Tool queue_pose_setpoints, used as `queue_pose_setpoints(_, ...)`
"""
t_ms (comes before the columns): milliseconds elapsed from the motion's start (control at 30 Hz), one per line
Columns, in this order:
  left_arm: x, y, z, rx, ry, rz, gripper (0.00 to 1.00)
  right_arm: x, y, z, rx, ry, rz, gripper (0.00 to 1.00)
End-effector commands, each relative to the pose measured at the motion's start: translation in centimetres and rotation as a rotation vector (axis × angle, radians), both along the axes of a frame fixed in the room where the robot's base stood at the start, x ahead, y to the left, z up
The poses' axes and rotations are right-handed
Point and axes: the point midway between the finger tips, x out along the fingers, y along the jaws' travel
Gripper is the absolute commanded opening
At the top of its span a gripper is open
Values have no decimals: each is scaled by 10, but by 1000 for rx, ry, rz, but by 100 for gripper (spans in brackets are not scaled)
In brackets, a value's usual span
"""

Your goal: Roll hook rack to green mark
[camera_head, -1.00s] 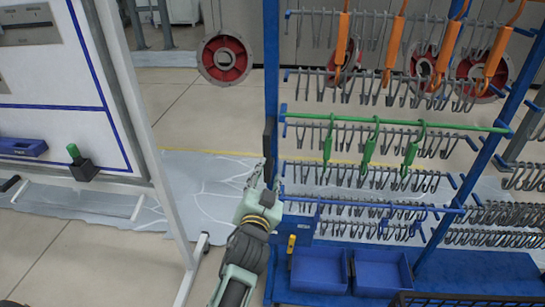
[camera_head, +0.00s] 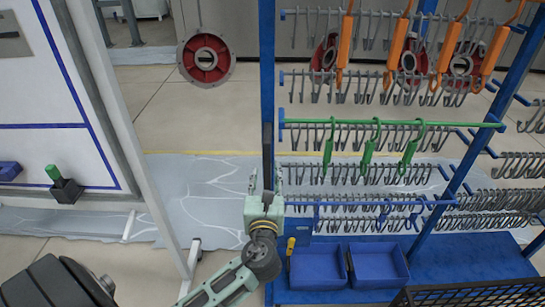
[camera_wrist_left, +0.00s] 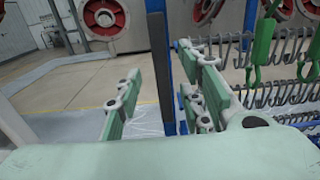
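The hook rack (camera_head: 266,75) is a blue frame with rows of metal hooks, filling the right half of the head view. Orange hooks hang on an upper row and green hooks (camera_head: 369,152) on a green bar lower down. A black handle (camera_head: 267,152) runs along its left post. My left gripper (camera_head: 265,184) is open at that post, below most of the handle. In the left wrist view the post and dark handle (camera_wrist_left: 157,55) stand between its two spread fingers (camera_wrist_left: 160,107). Contact cannot be told. My right gripper is not in view. I see no green floor mark.
A white board on a wheeled frame (camera_head: 150,180) stands close on the left. Blue bins (camera_head: 318,268) sit on the rack's base. A grey floor sheet (camera_head: 205,195) and a yellow line lie behind. Red round parts (camera_head: 206,58) hang at the back.

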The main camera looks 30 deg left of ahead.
Motion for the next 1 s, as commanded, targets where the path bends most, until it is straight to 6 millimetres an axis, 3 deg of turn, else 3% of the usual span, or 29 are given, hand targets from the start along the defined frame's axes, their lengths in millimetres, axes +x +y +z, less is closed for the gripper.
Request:
queue_pose_setpoints(500, 60, 37, 1, 1, -1, 0, 36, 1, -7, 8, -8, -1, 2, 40)
queue_pose_setpoints(833, 64, 39, 0, -2, -1, -1, 36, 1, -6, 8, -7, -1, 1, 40)
queue_pose_setpoints(1000, 64, 39, 0, -3, -2, -1, 23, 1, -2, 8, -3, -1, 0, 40)
